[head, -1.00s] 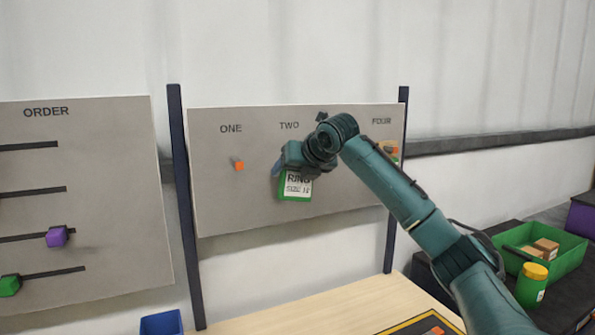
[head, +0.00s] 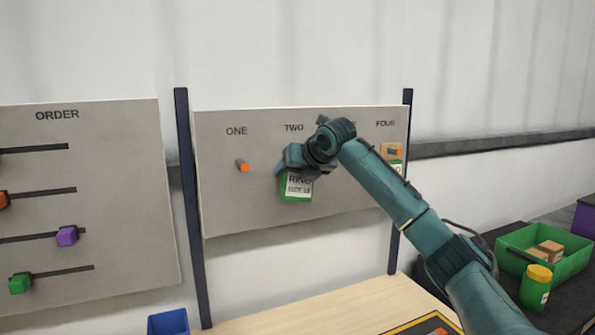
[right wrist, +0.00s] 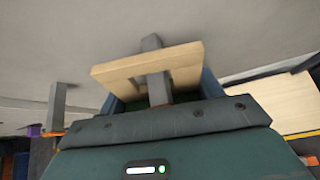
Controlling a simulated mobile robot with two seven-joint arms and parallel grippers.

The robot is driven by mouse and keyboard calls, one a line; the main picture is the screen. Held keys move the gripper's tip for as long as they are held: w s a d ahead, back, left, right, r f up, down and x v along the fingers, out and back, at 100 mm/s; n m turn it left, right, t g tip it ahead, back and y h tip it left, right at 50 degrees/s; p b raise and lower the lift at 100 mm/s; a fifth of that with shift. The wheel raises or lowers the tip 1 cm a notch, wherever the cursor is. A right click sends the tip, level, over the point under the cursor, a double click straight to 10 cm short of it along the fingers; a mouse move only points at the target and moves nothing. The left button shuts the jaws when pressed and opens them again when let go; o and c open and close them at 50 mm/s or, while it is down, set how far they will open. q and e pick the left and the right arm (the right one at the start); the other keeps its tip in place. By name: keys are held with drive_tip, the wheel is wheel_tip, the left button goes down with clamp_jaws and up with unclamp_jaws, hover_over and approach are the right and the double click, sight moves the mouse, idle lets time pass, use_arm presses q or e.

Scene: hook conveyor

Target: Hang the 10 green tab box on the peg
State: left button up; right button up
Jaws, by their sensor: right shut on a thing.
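The box (head: 297,187), with a green edge and a white label reading RING and a size, hangs upright from my right gripper (head: 283,168) in front of the panel below the word TWO. The gripper is shut on it. In the right wrist view, the box's tan tab (right wrist: 185,67) with an opening sits between the blue fingers (right wrist: 160,92). A grey peg (right wrist: 152,43) crosses over the tab's far edge and reaches into the opening area. Whether the tab rests on the peg I cannot tell. My left gripper is not in view.
Peg ONE (head: 243,167) with an orange tip is empty to the left. Another tabbed box (head: 393,151) hangs under FOUR, partly behind my arm. The ORDER board (head: 110,180) stands left. A green tray (head: 558,272) and yellow-lidded jar (head: 535,288) are at right.

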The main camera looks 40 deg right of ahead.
drive_tip(key=shift+w+d, duration=0.1)
drive_tip(key=shift+d, duration=0.05)
drive_tip(key=o, duration=1.1)
drive_tip(key=shift+d, duration=0.1)
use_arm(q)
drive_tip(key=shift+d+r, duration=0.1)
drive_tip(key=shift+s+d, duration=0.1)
use_arm(e)
drive_tip(key=shift+a+r, duration=0.1)
drive_tip(key=shift+a, duration=0.15)
